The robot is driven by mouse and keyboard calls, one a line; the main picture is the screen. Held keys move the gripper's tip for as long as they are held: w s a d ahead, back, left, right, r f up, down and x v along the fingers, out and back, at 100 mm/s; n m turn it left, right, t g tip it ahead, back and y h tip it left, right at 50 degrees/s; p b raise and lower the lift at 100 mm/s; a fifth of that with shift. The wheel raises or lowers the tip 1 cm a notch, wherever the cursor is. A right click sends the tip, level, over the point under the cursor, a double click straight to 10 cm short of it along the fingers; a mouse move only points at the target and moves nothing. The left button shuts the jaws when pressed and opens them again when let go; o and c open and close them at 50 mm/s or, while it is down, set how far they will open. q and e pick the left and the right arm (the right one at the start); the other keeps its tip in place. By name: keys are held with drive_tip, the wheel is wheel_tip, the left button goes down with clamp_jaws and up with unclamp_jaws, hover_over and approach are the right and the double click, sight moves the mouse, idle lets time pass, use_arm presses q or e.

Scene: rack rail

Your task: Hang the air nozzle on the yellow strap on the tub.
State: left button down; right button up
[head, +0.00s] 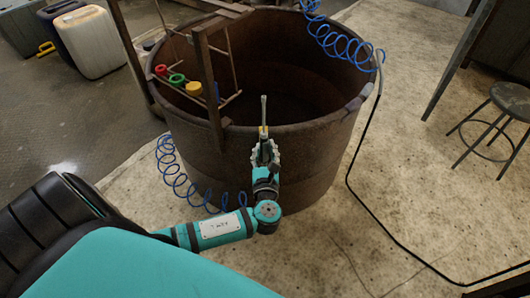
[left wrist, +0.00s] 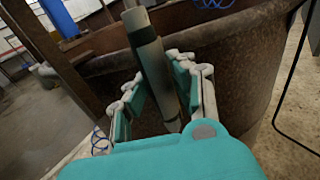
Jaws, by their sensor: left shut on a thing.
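The tub (head: 330,125) is a large, round, rusty brown vessel. The yellow strap (head: 194,88) is on its left side near the rim, in a row with a green strap (head: 177,79) and a red strap (head: 161,70). My left gripper (head: 264,148) is in front of the tub's near wall, to the right of and lower than the yellow strap. It is shut on the air nozzle (head: 264,112), a slim grey rod held upright with its tip above the near rim. In the left wrist view the nozzle (left wrist: 147,55) stands between the fingers. My right gripper is not in view.
A rusty upright post (head: 209,85) stands just right of the yellow strap. Blue coiled hoses hang at the tub's back right (head: 340,45) and lower left (head: 172,175). A black hose (head: 348,180) runs down on the right. A stool (head: 505,105) stands far right.

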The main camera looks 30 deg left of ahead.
use_arm(q)
drive_tip(key=shift+w+a, duration=0.2)
drive_tip(key=shift+w, duration=0.1)
drive_tip(key=shift+w+a, duration=0.35)
drive_tip(key=shift+w, duration=0.2)
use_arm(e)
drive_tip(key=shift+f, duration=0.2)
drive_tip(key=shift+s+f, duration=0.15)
use_arm(q)
drive_tip(key=shift+f, duration=0.1)
drive_tip(key=shift+f, duration=0.3)
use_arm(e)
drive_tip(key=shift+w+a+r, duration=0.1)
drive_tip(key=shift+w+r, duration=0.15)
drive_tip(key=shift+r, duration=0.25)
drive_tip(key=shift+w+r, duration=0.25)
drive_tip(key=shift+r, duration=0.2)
use_arm(q)
drive_tip(key=shift+f+b, duration=0.1)
drive_tip(key=shift+b, duration=0.2)
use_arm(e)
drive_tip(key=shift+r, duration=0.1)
